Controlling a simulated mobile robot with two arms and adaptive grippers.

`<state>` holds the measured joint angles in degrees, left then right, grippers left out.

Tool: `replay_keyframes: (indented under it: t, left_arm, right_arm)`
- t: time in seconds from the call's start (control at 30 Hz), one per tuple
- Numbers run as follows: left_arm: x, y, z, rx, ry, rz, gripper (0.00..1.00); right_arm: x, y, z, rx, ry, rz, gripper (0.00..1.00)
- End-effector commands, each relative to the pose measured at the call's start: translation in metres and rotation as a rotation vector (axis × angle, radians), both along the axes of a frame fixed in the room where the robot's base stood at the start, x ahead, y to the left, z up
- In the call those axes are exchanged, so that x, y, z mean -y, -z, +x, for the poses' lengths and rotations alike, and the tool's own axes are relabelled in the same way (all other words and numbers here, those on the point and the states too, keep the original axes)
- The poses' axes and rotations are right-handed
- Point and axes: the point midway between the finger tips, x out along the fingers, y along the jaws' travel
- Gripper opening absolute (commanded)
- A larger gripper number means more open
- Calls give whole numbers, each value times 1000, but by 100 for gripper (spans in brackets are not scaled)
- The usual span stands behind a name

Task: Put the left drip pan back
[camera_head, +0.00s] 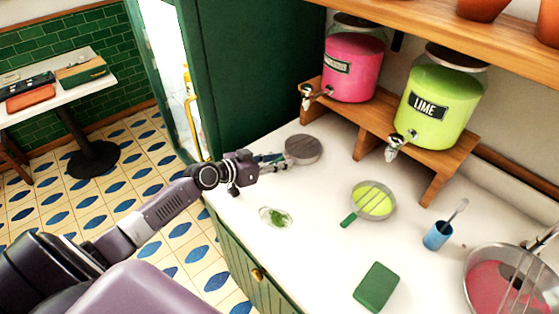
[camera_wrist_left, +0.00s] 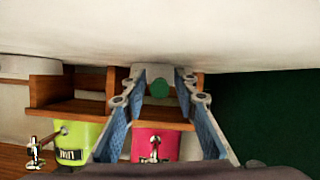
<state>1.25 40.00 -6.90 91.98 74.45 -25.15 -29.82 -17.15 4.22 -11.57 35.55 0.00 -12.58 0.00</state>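The left drip pan (camera_head: 302,149) is a round grey pan on the white counter, in front and to the left of the pink dispenser (camera_head: 353,68). In the left wrist view, which is upside down, its green handle (camera_wrist_left: 160,88) shows end-on between my fingertips. My left gripper (camera_head: 270,161) is low over the counter at the pan's left side. Its blue-padded fingers (camera_wrist_left: 160,82) stand apart on either side of the handle, with gaps visible. Another drip pan (camera_head: 376,199), with green handle and lime liquid, lies below the lime dispenser (camera_head: 437,100). My right gripper is not in view.
The dispensers stand on a wooden shelf (camera_head: 407,131). A glass dish with green leaves (camera_head: 277,217), a green block (camera_head: 377,287), a blue cup (camera_head: 437,236) and a bowl of red liquid (camera_head: 492,289) are on the counter. The middle counter is mostly clear.

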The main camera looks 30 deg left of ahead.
Motion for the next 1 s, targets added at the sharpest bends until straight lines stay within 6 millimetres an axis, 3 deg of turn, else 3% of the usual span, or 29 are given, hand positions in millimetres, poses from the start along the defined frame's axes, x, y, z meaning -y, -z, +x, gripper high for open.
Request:
replay_keyframes:
  t: [0.27, 1.0]
  left_arm:
    - [0, -5, 0, 0, 0, -1, 27]
    - [-34, -37, -87, -2, 0, 0, 27]
  right_arm:
    - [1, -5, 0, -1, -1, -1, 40]
    - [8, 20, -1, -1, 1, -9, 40]
